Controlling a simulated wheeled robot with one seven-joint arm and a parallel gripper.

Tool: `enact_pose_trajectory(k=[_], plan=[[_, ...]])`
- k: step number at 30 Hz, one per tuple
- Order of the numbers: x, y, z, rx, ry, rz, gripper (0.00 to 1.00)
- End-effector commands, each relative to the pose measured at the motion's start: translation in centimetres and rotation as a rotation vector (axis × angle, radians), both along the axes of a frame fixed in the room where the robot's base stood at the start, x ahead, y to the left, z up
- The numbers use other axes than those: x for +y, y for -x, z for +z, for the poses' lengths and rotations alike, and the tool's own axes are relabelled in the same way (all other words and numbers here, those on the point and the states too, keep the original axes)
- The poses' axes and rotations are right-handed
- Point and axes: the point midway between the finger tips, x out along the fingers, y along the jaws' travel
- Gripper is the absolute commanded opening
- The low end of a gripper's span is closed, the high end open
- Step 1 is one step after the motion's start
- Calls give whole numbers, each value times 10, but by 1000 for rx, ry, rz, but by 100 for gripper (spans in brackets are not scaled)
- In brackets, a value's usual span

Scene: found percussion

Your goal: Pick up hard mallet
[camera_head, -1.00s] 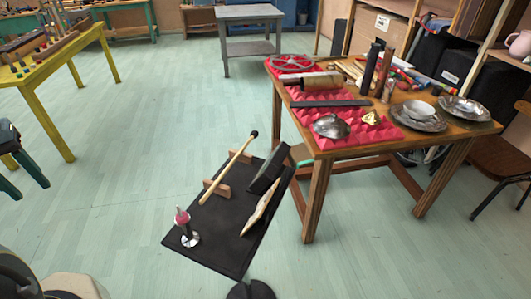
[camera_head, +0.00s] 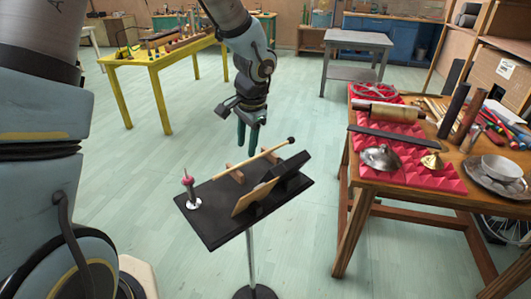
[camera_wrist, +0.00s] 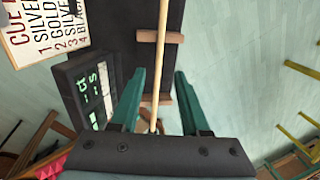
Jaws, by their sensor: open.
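A mallet with a pale wooden shaft and a small dark round head (camera_head: 291,140) lies across two wooden rests on a black stand tray (camera_head: 215,228). Its shaft (camera_wrist: 162,50) runs lengthwise through the wrist view, its lower part showing between my fingers. The head is not clear in that view. My gripper (camera_head: 247,148) is open and empty, fingers pointing down, above or just behind the shaft. In the wrist view my two green fingers (camera_wrist: 159,72) lie either side of the shaft, apart from it. Their exact height above it is hard to tell.
A pink-topped object (camera_head: 188,182) stands at the tray's left. A cue card (camera_wrist: 42,25) and a dark box with green digits (camera_wrist: 88,92) sit beside the mallet. A wooden table (camera_head: 455,190) with metal lids and bowls is right; a yellow table (camera_head: 150,62) is behind. Open floor lies between.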

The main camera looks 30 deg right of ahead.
Motion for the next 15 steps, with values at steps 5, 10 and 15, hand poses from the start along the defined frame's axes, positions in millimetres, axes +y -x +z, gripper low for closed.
enact_pose_trajectory(k=[5, 10, 15], plan=[[1, -1, -11, 2, -2, -2, 46], [3, -3, -34, 4, -2, 0, 46], [4, -7, -53, 0, -1, 0, 46]])
